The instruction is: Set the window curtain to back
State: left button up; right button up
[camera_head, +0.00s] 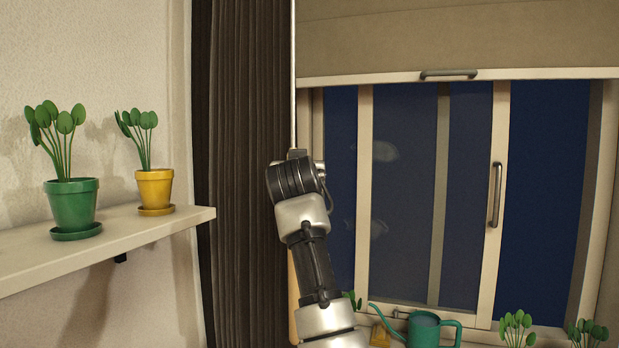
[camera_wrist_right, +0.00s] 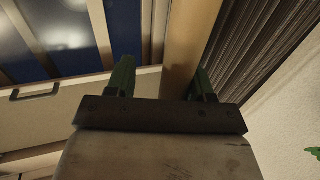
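The dark brown pleated curtain (camera_head: 243,170) hangs gathered at the left side of the window (camera_head: 400,190). In the right wrist view the curtain (camera_wrist_right: 255,45) is at the upper right. My right arm rises in front of the curtain's right edge in the head view. In the right wrist view my right gripper (camera_wrist_right: 162,72) is open, with its green fingers apart. A light wooden strip (camera_wrist_right: 190,45) shows between the fingers, nearer the right one, with a gap on the left. I cannot tell whether it touches. The fingertips are hidden in the head view. My left gripper is not in view.
A beige blind (camera_head: 450,38) with a handle (camera_head: 448,74) covers the window top. A shelf (camera_head: 110,240) at left holds a green pot (camera_head: 71,203) and a yellow pot (camera_head: 155,188). A green watering can (camera_head: 423,330) stands low by the window.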

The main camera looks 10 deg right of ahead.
jog(key=shift+s+d+r, duration=0.65)
jog(key=shift+d+r, duration=0.05)
jog(key=shift+d, duration=0.25)
jog(key=b+v, duration=0.7)
jog(key=v, duration=0.5)
jog(key=shift+s+b, duration=0.25)
jog(key=shift+b, duration=0.1)
jog(key=shift+a, duration=0.1)
dwell(0.4)
